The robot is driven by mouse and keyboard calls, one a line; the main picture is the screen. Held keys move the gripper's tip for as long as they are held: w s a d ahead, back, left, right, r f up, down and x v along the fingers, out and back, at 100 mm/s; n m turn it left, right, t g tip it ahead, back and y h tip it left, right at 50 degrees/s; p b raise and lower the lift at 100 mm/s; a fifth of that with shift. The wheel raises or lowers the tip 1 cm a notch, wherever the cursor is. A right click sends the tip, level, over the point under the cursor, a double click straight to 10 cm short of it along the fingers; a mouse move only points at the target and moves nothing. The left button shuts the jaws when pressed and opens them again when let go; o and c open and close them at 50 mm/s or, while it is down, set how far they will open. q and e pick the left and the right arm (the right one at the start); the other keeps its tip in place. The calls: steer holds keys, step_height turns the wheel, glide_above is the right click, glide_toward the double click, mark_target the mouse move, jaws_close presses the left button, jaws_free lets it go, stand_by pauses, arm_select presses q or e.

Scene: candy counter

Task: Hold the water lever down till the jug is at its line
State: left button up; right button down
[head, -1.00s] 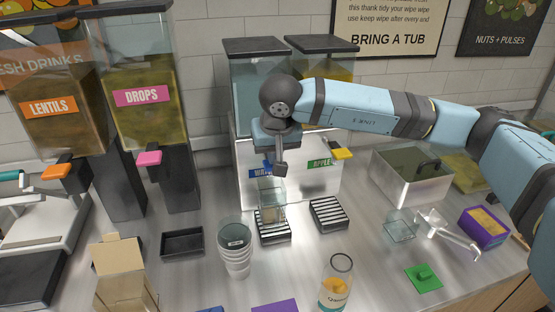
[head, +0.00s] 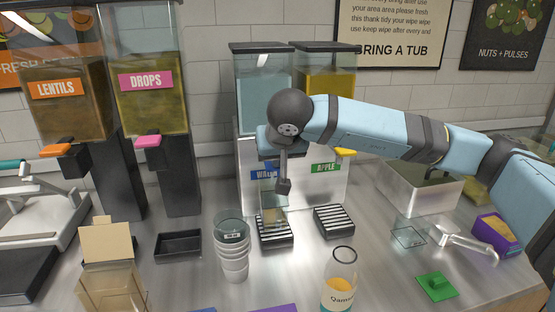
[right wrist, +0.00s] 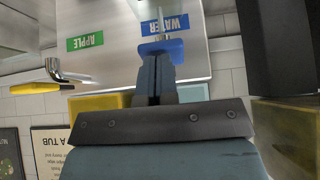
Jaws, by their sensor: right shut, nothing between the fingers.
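The water dispenser (head: 262,85) is the left half of a twin unit, with a blue WATER label (head: 262,174). Its blue water lever (right wrist: 162,47) shows in the right wrist view and is hidden behind my gripper in the head view. My right gripper (head: 284,188) is shut and empty, pointing down in front of the dispenser. In the right wrist view its fingertips (right wrist: 154,58) overlap the lever; I cannot tell how firmly they touch. The clear jug (head: 272,214) stands upright on the left black drip tray (head: 275,243), partly behind the gripper. Its level and line are unclear.
The apple dispenser (head: 328,80) with a yellow lever (head: 345,152) is beside it, above an empty drip tray (head: 334,222). Stacked cups (head: 233,262) and an orange-filled jar (head: 339,292) stand in front. A steel bin (head: 410,190) is under my right arm.

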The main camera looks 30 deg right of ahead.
arm_select(q)
steer(key=shift+s+a+f, duration=0.2)
steer(key=shift+f, duration=0.3)
steer(key=shift+w+d+r, duration=0.2)
steer(key=shift+w+r, duration=0.05)
steer(key=shift+r, duration=0.15)
steer(key=shift+s+a+f, duration=0.1)
steer(key=shift+a+f, duration=0.05)
steer(key=shift+f, duration=0.05)
stand_by(0.6)
steer(key=shift+r, duration=0.15)
stand_by(0.6)
stand_by(0.8)
stand_by(0.8)
stand_by(0.9)
stand_by(1.0)
